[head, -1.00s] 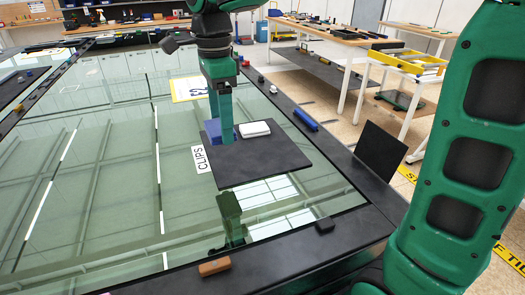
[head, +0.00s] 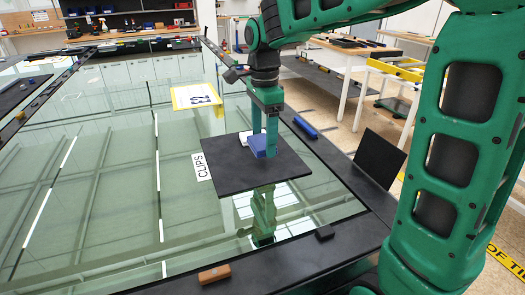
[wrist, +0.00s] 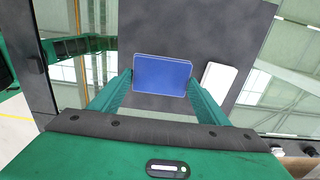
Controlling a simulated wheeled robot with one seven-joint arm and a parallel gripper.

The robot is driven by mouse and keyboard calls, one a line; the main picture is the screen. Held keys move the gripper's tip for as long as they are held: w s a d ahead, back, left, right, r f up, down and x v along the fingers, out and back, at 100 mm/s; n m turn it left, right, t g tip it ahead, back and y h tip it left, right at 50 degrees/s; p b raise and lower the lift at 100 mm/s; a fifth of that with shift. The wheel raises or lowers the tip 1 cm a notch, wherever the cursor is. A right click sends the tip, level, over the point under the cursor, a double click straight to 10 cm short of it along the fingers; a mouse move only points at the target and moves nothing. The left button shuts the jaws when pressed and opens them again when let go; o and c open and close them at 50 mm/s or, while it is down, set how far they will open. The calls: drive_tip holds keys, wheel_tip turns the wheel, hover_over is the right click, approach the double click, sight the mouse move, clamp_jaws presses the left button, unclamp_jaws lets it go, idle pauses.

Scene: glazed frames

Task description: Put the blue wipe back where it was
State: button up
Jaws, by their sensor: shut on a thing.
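The blue wipe (head: 258,144), a small flat folded block, is between the fingers of my gripper (head: 264,149) over the black mat (head: 237,172). In the wrist view the blue wipe (wrist: 162,76) has a finger against each side, and my gripper (wrist: 161,82) is shut on it. I cannot tell whether the wipe touches the mat or hangs just above it. A white wipe-like block (head: 243,138) lies on the mat just behind and left of it, partly hidden. The white block (wrist: 218,78) also shows right of the wipe in the wrist view, apart from it.
The mat lies on a large glass tabletop (head: 110,190) with a CLIPS label (head: 202,167) at its left edge. A yellow-bordered card (head: 197,96) lies farther back. The dark frame holds a blue bar (head: 305,126), a black block (head: 324,232) and a brown block (head: 214,274).

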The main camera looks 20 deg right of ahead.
sight(267, 161)
drive_tip(key=shift+w+d+f, duration=0.1)
drive_tip(key=shift+d+f, duration=0.25)
drive_tip(key=shift+d, duration=0.2)
drive_tip(key=shift+f, duration=2)
drive_tip(key=o, duration=1)
wheel_tip(267, 161, up, 12)
drive_tip(key=shift+r, duration=0.1)
